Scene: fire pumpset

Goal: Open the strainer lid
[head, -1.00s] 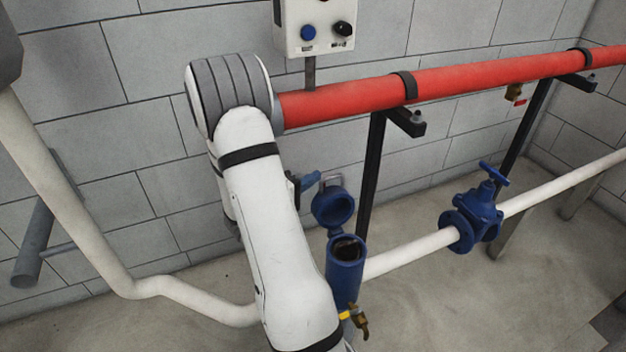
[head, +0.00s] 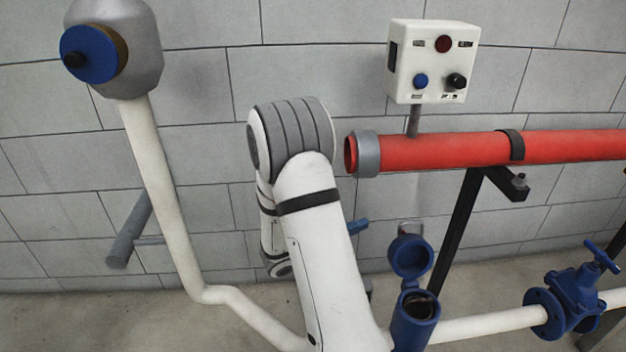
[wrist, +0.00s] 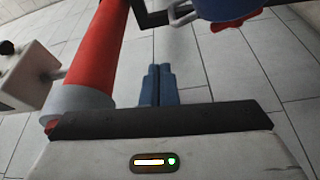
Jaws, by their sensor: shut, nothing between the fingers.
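The blue strainer (head: 415,325) stands on the white pipe in the head view, its top uncovered and its dark inside showing. Its round blue lid (head: 411,257) stands raised at the back of the opening, tilted up toward the wall.
A red pipe (head: 450,151) runs above the strainer on a black bracket (head: 458,225). A white control box (head: 433,62) stands above it. A blue valve (head: 572,303) sits right on the white pipe (head: 480,327). Another white pipe (head: 165,200) rises at left.

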